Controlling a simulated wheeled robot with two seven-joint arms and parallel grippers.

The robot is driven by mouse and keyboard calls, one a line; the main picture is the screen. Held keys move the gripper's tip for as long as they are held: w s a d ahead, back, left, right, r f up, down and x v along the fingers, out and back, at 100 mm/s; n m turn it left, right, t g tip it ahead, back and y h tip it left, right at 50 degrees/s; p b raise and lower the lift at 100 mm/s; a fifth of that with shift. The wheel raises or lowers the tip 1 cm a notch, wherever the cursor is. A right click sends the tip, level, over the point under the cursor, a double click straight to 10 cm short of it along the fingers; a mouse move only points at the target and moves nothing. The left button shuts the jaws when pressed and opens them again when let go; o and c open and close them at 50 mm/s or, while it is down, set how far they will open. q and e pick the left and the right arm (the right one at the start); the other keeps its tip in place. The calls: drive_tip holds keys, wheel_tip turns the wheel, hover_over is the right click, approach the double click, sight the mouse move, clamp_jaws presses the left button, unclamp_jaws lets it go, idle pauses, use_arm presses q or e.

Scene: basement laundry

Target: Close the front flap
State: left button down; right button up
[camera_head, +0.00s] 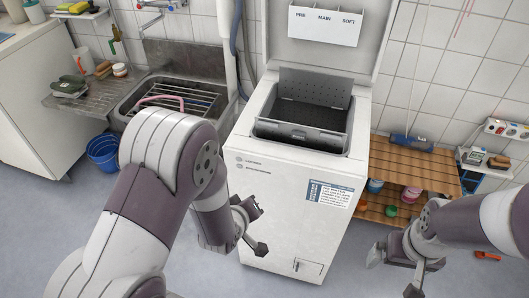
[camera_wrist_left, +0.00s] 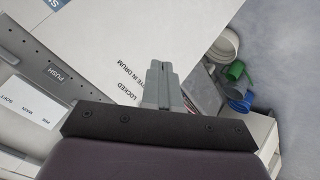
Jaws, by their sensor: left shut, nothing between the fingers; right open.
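A white top-loading washer (camera_head: 290,215) stands in the middle of the head view with its lid (camera_head: 330,45) raised. Its drum opening shows a perforated grey back flap (camera_head: 315,88) standing up behind and a grey front flap (camera_head: 300,133) tilted up along the front edge. The left wrist view shows a grey perforated part marked PUSH (camera_wrist_left: 58,74). My left gripper (camera_head: 261,248) is in front of the washer's front panel, below the opening, apart from the flaps. Its fingers (camera_wrist_left: 160,82) are together and empty. My right gripper (camera_head: 394,275) is open and empty, low at the washer's right.
A sink (camera_head: 175,95) with a wire rack is at the left, a blue bucket (camera_head: 103,152) below it. A slatted wooden bench (camera_head: 415,165) with bottles stands close to the washer's right side. The floor in front is clear.

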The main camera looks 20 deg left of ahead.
use_arm(q)
drive_tip(key=w+f+n+t+b, duration=0.1)
drive_tip(key=w+n+t, duration=0.1)
drive_tip(key=n+t, duration=0.7)
drive_tip(key=t, duration=0.1)
approach(269, 127)
drive_tip(key=w, duration=0.4)
drive_tip(key=w+r+b, duration=0.1)
drive_tip(key=w, duration=0.1)
drive_tip(key=shift+w+d, duration=0.1)
drive_tip(key=shift+w, duration=0.25)
use_arm(e)
wheel_tip(269, 127, down, 4)
drive_tip(key=shift+w+r, duration=0.1)
